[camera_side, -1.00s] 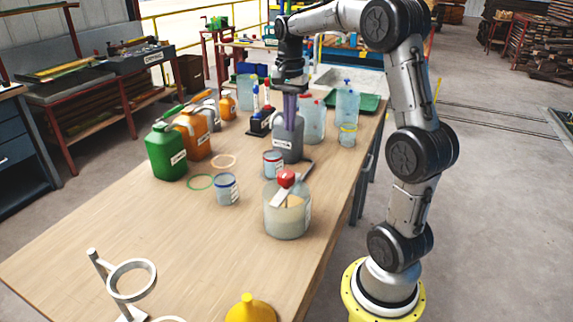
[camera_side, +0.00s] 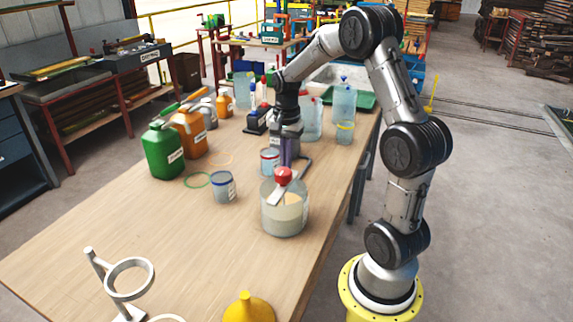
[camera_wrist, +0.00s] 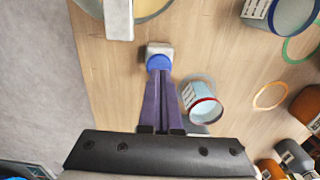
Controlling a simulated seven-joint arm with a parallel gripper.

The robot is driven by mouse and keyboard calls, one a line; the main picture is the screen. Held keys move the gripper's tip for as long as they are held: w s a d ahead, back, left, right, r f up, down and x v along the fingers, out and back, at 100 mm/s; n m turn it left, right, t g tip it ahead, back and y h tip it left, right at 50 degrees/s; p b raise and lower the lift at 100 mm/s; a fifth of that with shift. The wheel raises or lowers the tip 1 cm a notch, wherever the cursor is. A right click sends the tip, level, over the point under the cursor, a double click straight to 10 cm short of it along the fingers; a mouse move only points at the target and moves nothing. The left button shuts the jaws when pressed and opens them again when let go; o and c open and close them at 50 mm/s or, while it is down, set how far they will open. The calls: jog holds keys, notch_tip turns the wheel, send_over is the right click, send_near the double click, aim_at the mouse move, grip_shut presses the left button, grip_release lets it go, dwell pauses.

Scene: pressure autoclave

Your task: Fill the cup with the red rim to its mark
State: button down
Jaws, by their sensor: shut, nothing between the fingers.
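The cup with the red rim (camera_side: 269,160) stands upright on the table, and it also shows in the wrist view (camera_wrist: 203,103). Its inside looks pale blue; I cannot read its mark or level. My gripper (camera_side: 287,164) is shut and empty, pointing down just right of the cup in the side view. In the wrist view its purple fingers (camera_wrist: 159,78) end at a round blue button (camera_wrist: 158,62) on a small grey block. I cannot tell whether they touch it.
A blue-rimmed cup (camera_side: 222,187) and a green ring (camera_side: 197,180) are at left. Green (camera_side: 163,150) and orange (camera_side: 189,137) jugs stand behind them.

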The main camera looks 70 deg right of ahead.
jog(key=shift+f, duration=0.8)
notch_tip(320, 180, down, 2)
jog(key=shift+f, duration=0.1)
jog(key=shift+s+a+f, duration=0.1)
jog(key=shift+s+f, duration=0.05)
jog(key=shift+f, duration=0.15)
notch_tip(320, 180, up, 16)
jog(key=shift+w+d+f, duration=0.2)
jog(key=shift+w+d, duration=0.05)
jog(key=shift+w, duration=0.15)
dwell(0.7)
